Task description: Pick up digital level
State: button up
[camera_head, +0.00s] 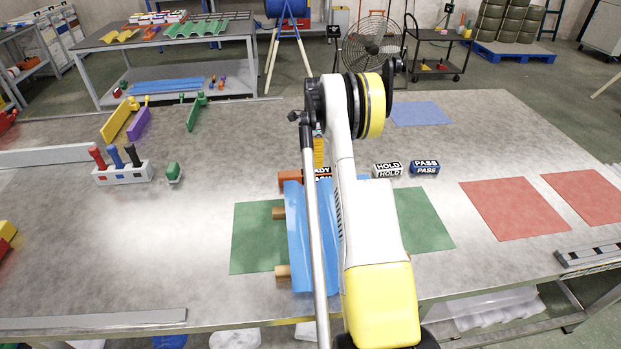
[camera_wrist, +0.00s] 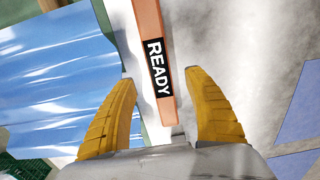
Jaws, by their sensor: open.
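No thing in view is clearly marked as a digital level. An orange-brown bar with a black READY label (camera_wrist: 163,103) lies between my fingers in the wrist view; it shows partly in the head view (camera_head: 290,181), the rest hidden by my arm. My gripper (camera_wrist: 160,74) is open, with one yellow finger on each side of the bar and gaps to both. In the head view a yellow finger of my gripper (camera_head: 319,152) shows just behind the bar. A grey bar with dark and white markings (camera_head: 590,254) lies at the right table edge; I cannot tell what it is.
A blue corrugated sheet (camera_head: 300,240) rests on wooden rods over a green mat (camera_head: 425,222), close to the gripper. HOLD (camera_head: 388,169) and PASS (camera_head: 425,167) blocks stand to the right. Red mats (camera_head: 514,208) lie farther right. A marker holder (camera_head: 123,173) stands left.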

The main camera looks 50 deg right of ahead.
aim_at(317, 171)
notch_tip(317, 171, down, 9)
jog(key=b, duration=0.3)
jog(key=shift+s+r, duration=0.1)
jog(key=shift+r, duration=0.15)
grip_shut()
